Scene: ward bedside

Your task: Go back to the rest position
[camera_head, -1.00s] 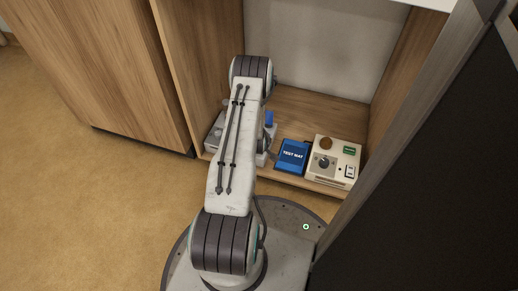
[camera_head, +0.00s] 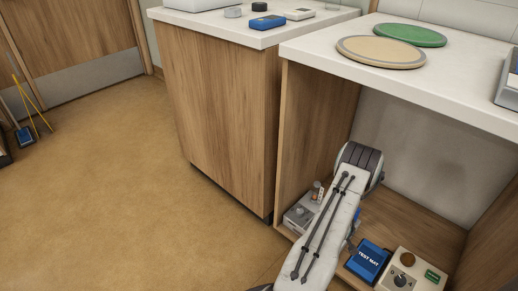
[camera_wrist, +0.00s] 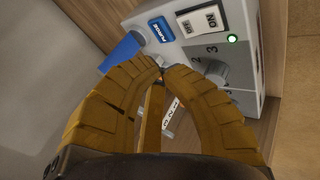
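My gripper (camera_wrist: 163,68) shows in the wrist view with its brown fingers curved together, the tips almost meeting and nothing seen held between them. Just beyond the tips is a grey control box (camera_wrist: 240,62) with a blue label, an ON/OFF rocker switch, a numbered dial and a lit green lamp. I cannot tell whether the fingertips touch it. In the head view my arm reaches into the open wooden cubby, and the grey box (camera_head: 298,217) shows partly at its left. My gripper is hidden there behind the arm.
A blue TEST MAT box (camera_head: 368,261) and a cream box with a dial (camera_head: 408,272) sit right of my arm. The cubby's white top (camera_head: 440,88) overhangs, bearing tan (camera_head: 381,51) and green (camera_head: 404,35) discs. A wooden cabinet (camera_head: 215,110) stands left.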

